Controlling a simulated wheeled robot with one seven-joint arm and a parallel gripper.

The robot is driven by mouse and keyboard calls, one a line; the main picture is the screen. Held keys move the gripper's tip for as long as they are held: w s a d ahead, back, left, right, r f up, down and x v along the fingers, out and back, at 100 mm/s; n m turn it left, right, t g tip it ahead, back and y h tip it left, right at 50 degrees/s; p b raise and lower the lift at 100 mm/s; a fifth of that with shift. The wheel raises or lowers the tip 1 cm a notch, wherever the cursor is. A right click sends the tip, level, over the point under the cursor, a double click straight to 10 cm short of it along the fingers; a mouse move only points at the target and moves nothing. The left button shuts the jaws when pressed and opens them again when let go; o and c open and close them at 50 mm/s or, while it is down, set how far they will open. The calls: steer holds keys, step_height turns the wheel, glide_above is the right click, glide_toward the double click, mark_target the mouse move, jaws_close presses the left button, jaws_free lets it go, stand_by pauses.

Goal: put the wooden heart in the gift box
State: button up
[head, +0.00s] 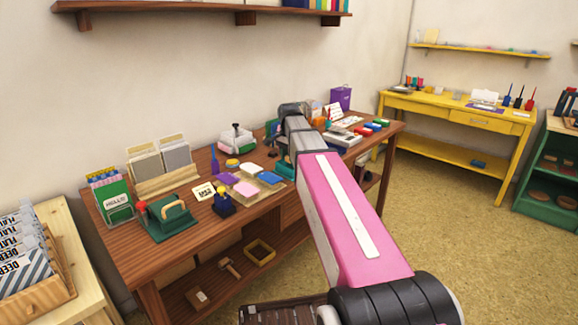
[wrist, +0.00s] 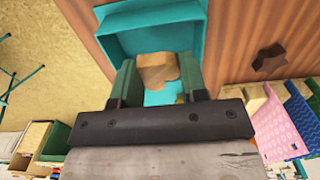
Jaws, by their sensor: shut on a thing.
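In the wrist view, my gripper (wrist: 157,72) is shut on the wooden heart (wrist: 156,66), a light tan piece between its two green fingers. The heart is over the open teal gift box (wrist: 112,38), with the box's inside showing around it. I cannot tell whether the heart touches the box floor. In the head view, my arm reaches over the wooden table and hides the gripper and the heart. A teal edge that looks like the box (head: 286,168) shows beside the arm.
A dark star-shaped piece (wrist: 269,60) lies on the table right of the box in the wrist view.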

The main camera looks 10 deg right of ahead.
mark_target(289, 165)
steer(key=shift+f, duration=2.05)
steer(key=shift+f, duration=0.1)
steer(key=o, duration=0.6)
step_height(289, 165, up, 12)
steer(key=shift+r, duration=0.15)
